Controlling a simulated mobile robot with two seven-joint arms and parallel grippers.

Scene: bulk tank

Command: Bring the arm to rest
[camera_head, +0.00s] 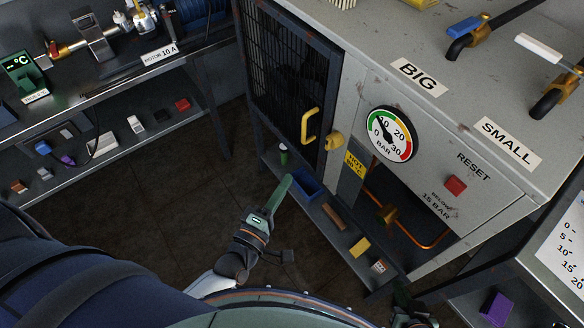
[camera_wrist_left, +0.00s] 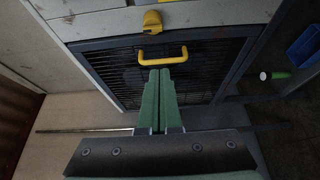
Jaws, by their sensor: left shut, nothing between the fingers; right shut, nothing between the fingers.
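My left gripper (camera_head: 287,182) has green fingers that lie side by side, shut and empty, above the low shelf in front of the cabinet. In the head view the handle (camera_head: 309,125) stands clear of the gripper, on the mesh door (camera_head: 285,75), which looks closed. My right gripper (camera_head: 403,295) is partly in view at the bottom edge, dark and small, shut with nothing visible in it.
The grey cabinet carries a pressure gauge (camera_head: 389,134), a red reset button (camera_head: 455,185) and valve levers (camera_head: 466,27). A workbench (camera_head: 120,75) stands at left. Floor between is open.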

